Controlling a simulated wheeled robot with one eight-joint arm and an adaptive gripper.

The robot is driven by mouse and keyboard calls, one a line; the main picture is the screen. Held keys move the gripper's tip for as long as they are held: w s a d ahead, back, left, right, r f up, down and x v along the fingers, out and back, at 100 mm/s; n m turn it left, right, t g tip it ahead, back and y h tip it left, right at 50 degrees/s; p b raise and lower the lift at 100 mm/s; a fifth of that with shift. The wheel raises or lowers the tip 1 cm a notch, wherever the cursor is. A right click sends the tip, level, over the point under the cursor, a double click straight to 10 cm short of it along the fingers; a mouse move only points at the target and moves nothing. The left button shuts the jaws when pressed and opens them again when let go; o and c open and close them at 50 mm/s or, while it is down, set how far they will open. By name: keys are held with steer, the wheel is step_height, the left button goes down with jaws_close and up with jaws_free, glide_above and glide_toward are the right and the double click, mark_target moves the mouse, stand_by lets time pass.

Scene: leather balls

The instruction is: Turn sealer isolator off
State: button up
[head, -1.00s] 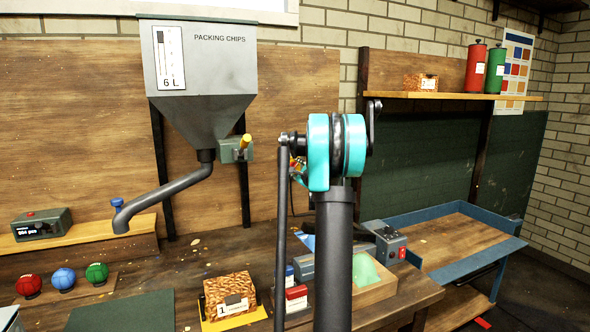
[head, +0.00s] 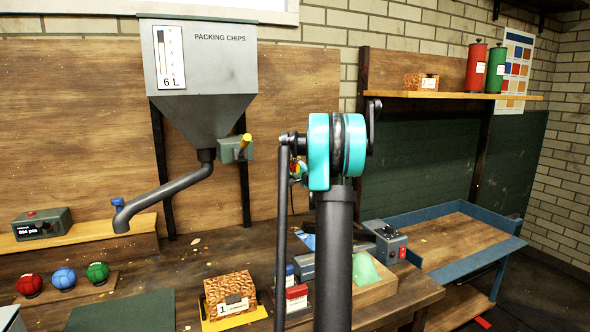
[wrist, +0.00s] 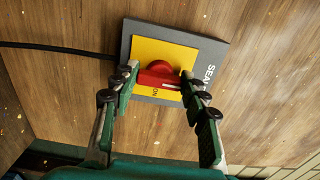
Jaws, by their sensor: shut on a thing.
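The sealer isolator shows in the wrist view as a dark grey plate (wrist: 212,56) with a yellow face (wrist: 150,50) on a wooden board. A red rotary knob (wrist: 160,70) sits in its middle, with a white mark on its bar. The bar lies roughly crosswise in this view. The word ON shows upside down beside the knob, and part of the SEAL lettering shows on the grey edge. My gripper (wrist: 160,78) has its two fingers closed on the sides of the red knob. In the head view my arm mostly hides the gripper and the isolator.
A packing chips hopper (head: 200,60) with a bent spout hangs left of my arm. A box marked 1 (head: 228,290), several balls (head: 64,278) and a small control box (head: 388,242) stand on the bench. A black cable (wrist: 60,46) runs to the isolator.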

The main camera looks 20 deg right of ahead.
stand_by(0.5)
steer(key=o, duration=1.2)
steer(key=shift+c, duration=0.2)
steer(key=shift+s, duration=0.1)
steer(key=s, duration=1.2)
steer(key=shift+d, duration=0.2)
